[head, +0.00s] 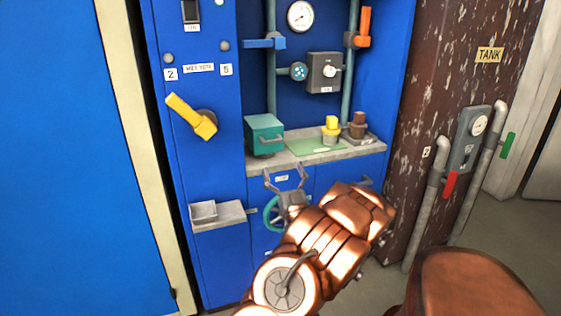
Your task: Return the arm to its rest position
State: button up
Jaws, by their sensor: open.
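My gripper (285,180) is at the end of my copper-coloured arm, in the lower middle of the head view. Its two grey fingers are spread apart and point up toward the shelf, with nothing between them. It appears in front of the blue lower doors, just below the shelf edge in the picture. A green handwheel (271,214) shows partly behind the gripper's left side. My arm hides part of the lower cabinet.
A grey shelf (345,152) carries a teal box (264,136), a yellow-topped piece (331,130) and a brown-topped piece (357,125). A yellow lever (191,115) and a small grey tray (218,214) stick out at left. Pipes with a red handle (450,185) stand at right.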

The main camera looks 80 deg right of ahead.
jog(key=shift+s+a+f, duration=0.15)
jog(key=shift+a+f, duration=0.05)
jog(key=shift+a, duration=0.05)
dwell(0.5)
